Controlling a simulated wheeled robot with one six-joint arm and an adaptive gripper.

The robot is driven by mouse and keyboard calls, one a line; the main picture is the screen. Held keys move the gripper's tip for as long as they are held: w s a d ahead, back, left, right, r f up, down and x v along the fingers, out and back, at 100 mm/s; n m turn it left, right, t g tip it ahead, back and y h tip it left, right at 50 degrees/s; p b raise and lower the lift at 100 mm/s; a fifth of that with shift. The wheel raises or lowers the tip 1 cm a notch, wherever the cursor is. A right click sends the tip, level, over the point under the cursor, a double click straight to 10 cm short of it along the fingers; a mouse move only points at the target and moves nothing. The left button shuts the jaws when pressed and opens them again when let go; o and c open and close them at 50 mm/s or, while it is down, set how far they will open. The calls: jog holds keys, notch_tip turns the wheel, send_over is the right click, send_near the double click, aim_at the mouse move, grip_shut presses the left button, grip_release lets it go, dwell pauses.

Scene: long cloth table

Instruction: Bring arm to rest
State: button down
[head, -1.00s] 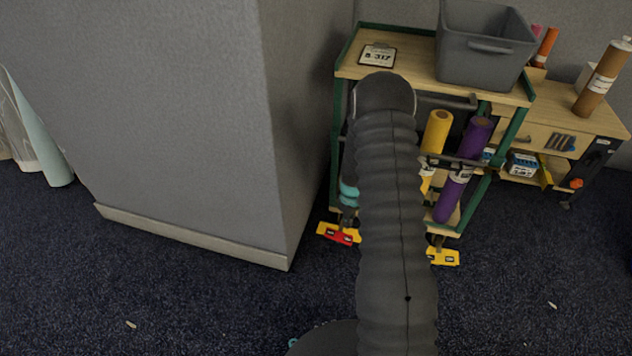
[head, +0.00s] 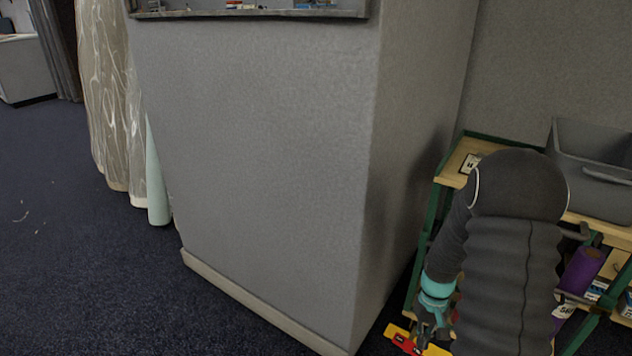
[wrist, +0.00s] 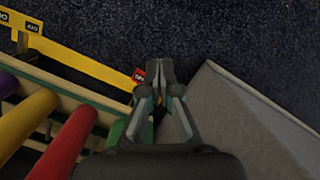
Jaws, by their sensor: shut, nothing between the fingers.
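My gripper (head: 428,330) shows low in the head view, partly behind my dark ribbed arm, beside the left side of the green-framed cart (head: 421,255). In the wrist view my gripper (wrist: 159,70) is shut, with its fingers together and nothing between them. It points down toward the dark carpet, between the cart and the grey wall block. My arm hides much of the cart in the head view.
The grey wall block (head: 270,150) stands close left of my arm; its base also shows in the wrist view (wrist: 235,120). A grey bin (head: 590,180) sits on the cart. Coloured rolls (wrist: 65,140) lie close left of my gripper. Open carpet (head: 70,260) is at far left.

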jog(key=s+a+r+t, duration=0.2)
jog(key=s+r, duration=0.4)
jog(key=r, duration=0.5)
jog(key=s+a+r+t+p, duration=0.1)
jog(key=s+a+r+t, duration=0.2)
jog(key=r, duration=0.8)
jog(key=s+a+r+t+p, duration=0.1)
jog(key=s+a+r+t, duration=0.2)
jog(key=r, duration=0.9)
jog(key=s+a, duration=0.3)
jog(key=s, duration=0.2)
jog(key=shift+s+h, duration=0.3)
jog(key=shift+h, duration=0.1)
jog(key=shift+r, duration=0.1)
